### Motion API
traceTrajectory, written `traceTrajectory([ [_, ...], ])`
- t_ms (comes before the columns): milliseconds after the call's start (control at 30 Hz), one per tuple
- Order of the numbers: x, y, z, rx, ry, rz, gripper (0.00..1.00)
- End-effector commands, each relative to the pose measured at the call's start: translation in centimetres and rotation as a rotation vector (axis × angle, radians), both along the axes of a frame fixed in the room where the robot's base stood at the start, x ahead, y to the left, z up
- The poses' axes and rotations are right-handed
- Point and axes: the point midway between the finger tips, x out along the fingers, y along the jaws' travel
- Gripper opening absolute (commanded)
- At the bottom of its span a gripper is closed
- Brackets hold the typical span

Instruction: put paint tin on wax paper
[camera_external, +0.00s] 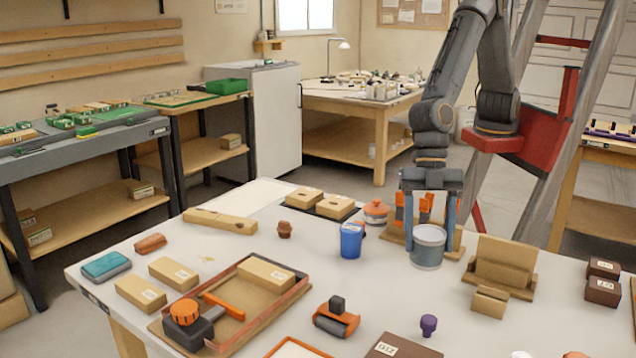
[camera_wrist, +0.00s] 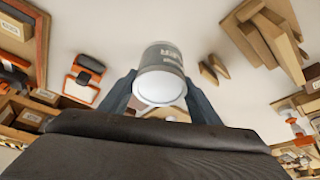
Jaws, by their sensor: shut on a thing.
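The paint tin (camera_external: 428,247) is a grey cylinder with a pale rim, upright between the fingers of my gripper (camera_external: 428,220). My gripper is shut on it from both sides, over the right middle of the white table. In the wrist view the tin (camera_wrist: 160,68) sits between the two blue-grey fingers (camera_wrist: 160,95). I cannot tell whether its base touches the table. I cannot make out the wax paper for certain. A pale flat area (camera_external: 262,191) shows at the table's back left, but it may be bare tabletop.
A blue cup (camera_external: 351,240) stands just left of the tin. A cardboard stand (camera_external: 503,264) is close on the right, and an orange-lidded jar (camera_external: 376,211) is behind. A tray (camera_external: 300,290) with a box is at front left. Some bare table lies in front of the tin.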

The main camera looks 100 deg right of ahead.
Motion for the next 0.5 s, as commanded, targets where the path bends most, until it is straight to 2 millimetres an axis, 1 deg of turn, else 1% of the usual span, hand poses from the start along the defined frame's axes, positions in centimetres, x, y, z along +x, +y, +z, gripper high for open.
traceTrajectory([
  [33, 0.0, 0.1, 0.6, 0.002, -0.001, 0.001, 0.26],
  [100, 0.0, 0.0, 1.2, 0.001, -0.002, 0.001, 0.26],
  [267, 0.1, -0.1, 1.6, 0.000, 0.000, -0.002, 0.26],
  [333, 0.6, -0.4, 1.6, 0.000, 0.000, -0.013, 0.26],
  [433, 2.3, -1.4, 1.6, 0.000, 0.000, -0.051, 0.26],
  [500, 4.4, -2.9, 1.6, 0.000, 0.002, -0.097, 0.26],
])
